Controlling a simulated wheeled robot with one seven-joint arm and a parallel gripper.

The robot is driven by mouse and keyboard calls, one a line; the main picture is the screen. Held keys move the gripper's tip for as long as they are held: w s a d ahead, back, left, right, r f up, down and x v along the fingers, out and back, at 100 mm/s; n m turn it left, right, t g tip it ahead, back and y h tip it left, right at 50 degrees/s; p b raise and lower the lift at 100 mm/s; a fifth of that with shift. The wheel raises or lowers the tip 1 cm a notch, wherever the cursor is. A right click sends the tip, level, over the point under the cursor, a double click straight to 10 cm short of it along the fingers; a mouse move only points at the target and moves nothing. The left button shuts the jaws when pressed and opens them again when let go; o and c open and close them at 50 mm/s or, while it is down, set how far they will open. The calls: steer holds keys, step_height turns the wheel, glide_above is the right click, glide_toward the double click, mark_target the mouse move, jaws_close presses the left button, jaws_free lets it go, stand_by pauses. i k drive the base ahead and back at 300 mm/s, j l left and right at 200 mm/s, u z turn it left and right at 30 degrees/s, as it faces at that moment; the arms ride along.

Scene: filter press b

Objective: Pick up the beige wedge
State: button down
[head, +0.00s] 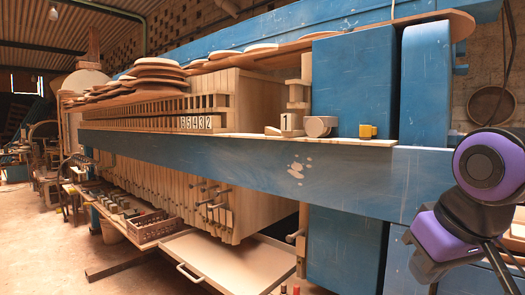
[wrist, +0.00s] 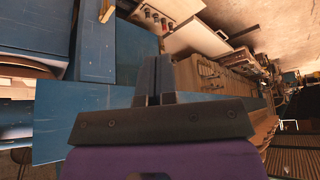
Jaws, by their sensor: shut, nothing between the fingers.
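The beige wedge (head: 272,131) is a small pale piece on the ledge along the top of the long blue beam (head: 240,160), in the head view. It lies just left of a small block marked 1 (head: 291,125). In the wrist view my gripper (wrist: 153,62) has its two dark fingers together with nothing between them. In the head view only my purple and black arm shows, at the right edge, well to the right of the wedge; the fingertips cannot be made out there. I cannot make out the wedge in the wrist view.
A brownish rounded piece (head: 320,126) and a yellow block (head: 368,131) stand on the ledge right of the wedge. Tall blue posts (head: 352,85) rise behind. Wooden press plates (head: 260,95) and number tiles (head: 195,123) are to the left. A pale tray (head: 228,262) is below.

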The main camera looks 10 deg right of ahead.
mark_target(269, 131)
steer(key=j+u, duration=0.15)
steer(key=u, duration=0.25)
steer(key=j+u, duration=0.15)
steer(key=u, duration=0.25)
steer(key=j+u, duration=0.15)
steer(key=u, duration=0.2)
steer(key=i+j+u, duration=0.1)
steer(key=i+j, duration=0.3)
steer(key=j, duration=0.2)
steer(key=i+j+u, duration=0.1)
steer(key=i+j, duration=0.35)
steer(key=j, duration=0.15)
steer(key=i+z, duration=0.15)
steer(key=i, duration=0.35)
steer(key=i+j+z, duration=0.15)
steer(key=i, duration=0.4)
steer(key=i+j+z, duration=0.15)
steer(key=i, duration=0.35)
steer(key=i+z, duration=0.2)
steer(key=z, duration=0.2)
steer(key=i+z, duration=0.25)
steer(key=z, duration=0.15)
steer(key=i+z, duration=0.2)
steer(key=z, duration=0.25)
steer(key=i+j+z, duration=0.2)
steer(key=z, duration=0.2)
